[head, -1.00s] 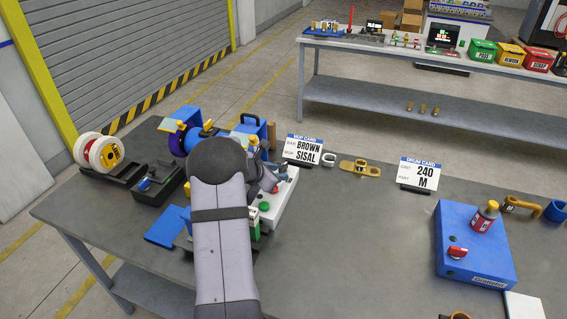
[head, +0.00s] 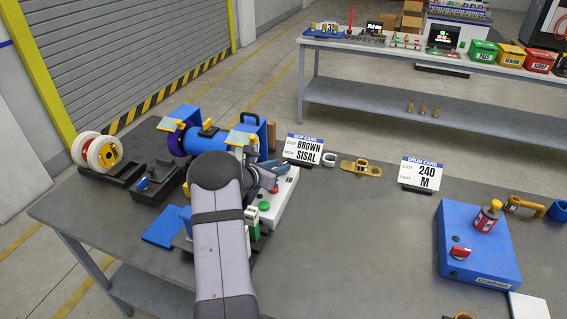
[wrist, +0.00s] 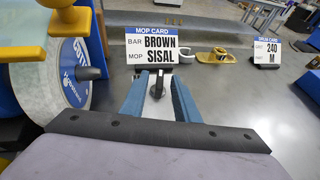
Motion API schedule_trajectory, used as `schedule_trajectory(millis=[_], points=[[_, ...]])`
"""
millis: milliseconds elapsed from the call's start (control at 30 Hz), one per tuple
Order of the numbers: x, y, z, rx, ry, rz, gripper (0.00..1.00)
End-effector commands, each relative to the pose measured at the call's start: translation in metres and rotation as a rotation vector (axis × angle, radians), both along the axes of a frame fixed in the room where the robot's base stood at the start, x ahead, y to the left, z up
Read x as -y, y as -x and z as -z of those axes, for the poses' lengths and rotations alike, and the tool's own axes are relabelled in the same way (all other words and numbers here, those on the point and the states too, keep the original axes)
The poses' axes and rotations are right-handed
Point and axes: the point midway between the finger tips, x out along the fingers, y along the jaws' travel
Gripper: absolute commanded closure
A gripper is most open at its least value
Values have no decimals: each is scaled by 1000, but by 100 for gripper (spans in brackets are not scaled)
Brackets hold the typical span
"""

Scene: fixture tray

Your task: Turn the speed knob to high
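The control box (head: 282,203) is a pale box with a green button (head: 264,206) and a red button (head: 274,189), partly hidden by my arm. My gripper (head: 277,168) is over its far end. In the wrist view my gripper (wrist: 158,82) has two blue-grey fingers apart, pointing toward the brown sisal card. A dark upright piece, probably the speed knob (wrist: 157,78), shows between the fingers, with gaps that look clear on both sides. Its pointer setting cannot be read.
The mop card (head: 304,149) stands just beyond my gripper. A blue drum machine (head: 205,143) is close on the left. A blue box with a red switch (head: 460,252) stands on the right. The table between that box and the control box is mostly clear.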

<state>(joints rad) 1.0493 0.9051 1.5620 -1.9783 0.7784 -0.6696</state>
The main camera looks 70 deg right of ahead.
Motion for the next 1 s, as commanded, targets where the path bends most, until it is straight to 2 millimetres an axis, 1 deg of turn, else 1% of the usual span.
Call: schedule_trajectory(millis=[100,300,467,700,767,800,833,1000], points=[[12,4,4,0,-1,2,72],[25,7,10,1,-1,1,72],[28,7,12,1,0,0,72],[29,8,12,1,0,0,72],[28,7,12,0,0,0,86],[28,7,12,0,0,0,96],[28,7,12,0,0,0,100],[28,8,13,0,0,-1,100]])
